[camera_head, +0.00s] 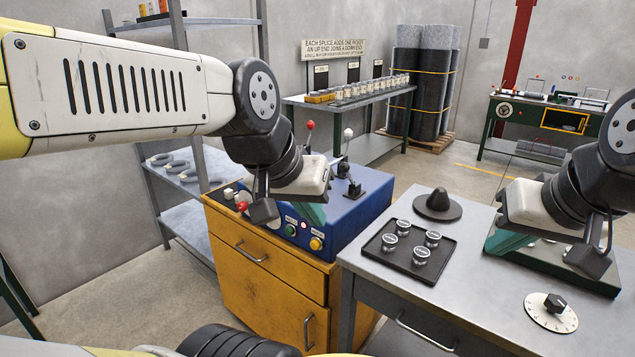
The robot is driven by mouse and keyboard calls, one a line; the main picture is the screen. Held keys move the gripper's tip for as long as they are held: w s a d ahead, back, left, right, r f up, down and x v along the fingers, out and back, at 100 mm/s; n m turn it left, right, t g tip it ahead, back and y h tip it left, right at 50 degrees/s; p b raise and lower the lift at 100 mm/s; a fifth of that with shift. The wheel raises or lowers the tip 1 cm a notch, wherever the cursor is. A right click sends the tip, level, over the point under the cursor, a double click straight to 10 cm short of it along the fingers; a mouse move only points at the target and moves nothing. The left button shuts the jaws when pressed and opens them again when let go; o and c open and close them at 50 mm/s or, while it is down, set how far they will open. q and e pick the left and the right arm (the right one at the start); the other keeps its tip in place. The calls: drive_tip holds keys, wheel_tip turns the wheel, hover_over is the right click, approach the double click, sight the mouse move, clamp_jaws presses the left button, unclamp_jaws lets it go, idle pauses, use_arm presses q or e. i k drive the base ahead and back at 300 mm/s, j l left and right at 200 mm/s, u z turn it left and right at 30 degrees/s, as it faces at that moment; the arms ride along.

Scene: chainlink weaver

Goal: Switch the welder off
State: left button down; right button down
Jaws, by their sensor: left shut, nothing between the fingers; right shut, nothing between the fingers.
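The blue machine (345,223), which looks like the welder, sits on an orange wooden cabinet (262,276). Its front has a green button (290,230), a yellow knob (316,243) and a small lamp or button between them. A red knob (242,207) shows at its left end. Levers with a red ball (310,125) and a white ball (347,133) stand at its back. My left gripper (314,217) is shut and empty, over the machine's front, hiding part of its top. I cannot tell if it touches. My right gripper (503,243) is shut and empty above the right-hand bench.
The grey bench (463,280) holds a black tray (410,272) with several small jars, a dark cone (438,203), a green-based device (560,262) under my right gripper and a dial (551,312). A metal shelf (190,215) stands at left. A long table (340,110) stands behind.

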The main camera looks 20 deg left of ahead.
sight(241, 206)
drive_tip(key=u, duration=1.25)
